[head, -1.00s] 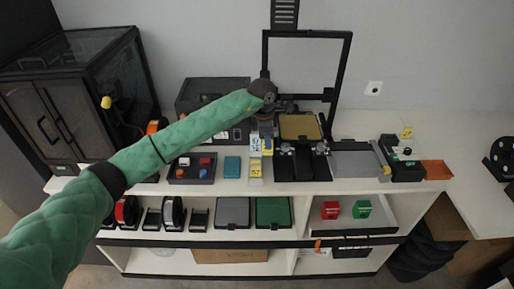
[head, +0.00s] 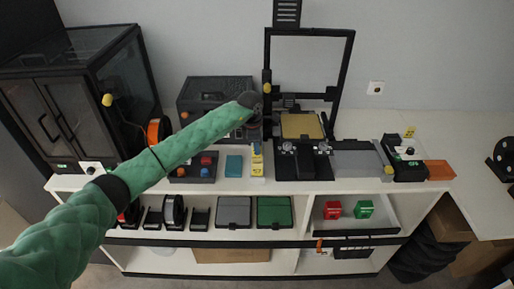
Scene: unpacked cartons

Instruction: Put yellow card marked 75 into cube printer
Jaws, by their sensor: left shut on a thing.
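My left gripper (head: 255,136) reaches in from the left and points down at the card holder beside the open-frame printer. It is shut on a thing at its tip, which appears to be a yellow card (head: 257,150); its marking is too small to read. Another yellow piece (head: 257,169) shows just below it in the holder. The cube printer appears to be the large black enclosure (head: 60,110) at the far left, with dark glass sides. My right gripper is not in view.
An open-frame printer (head: 350,85) with a gold plate (head: 301,126) stands right of the gripper. A dark box machine (head: 205,93) stands behind my arm. A blue block (head: 233,165) lies left of the holder.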

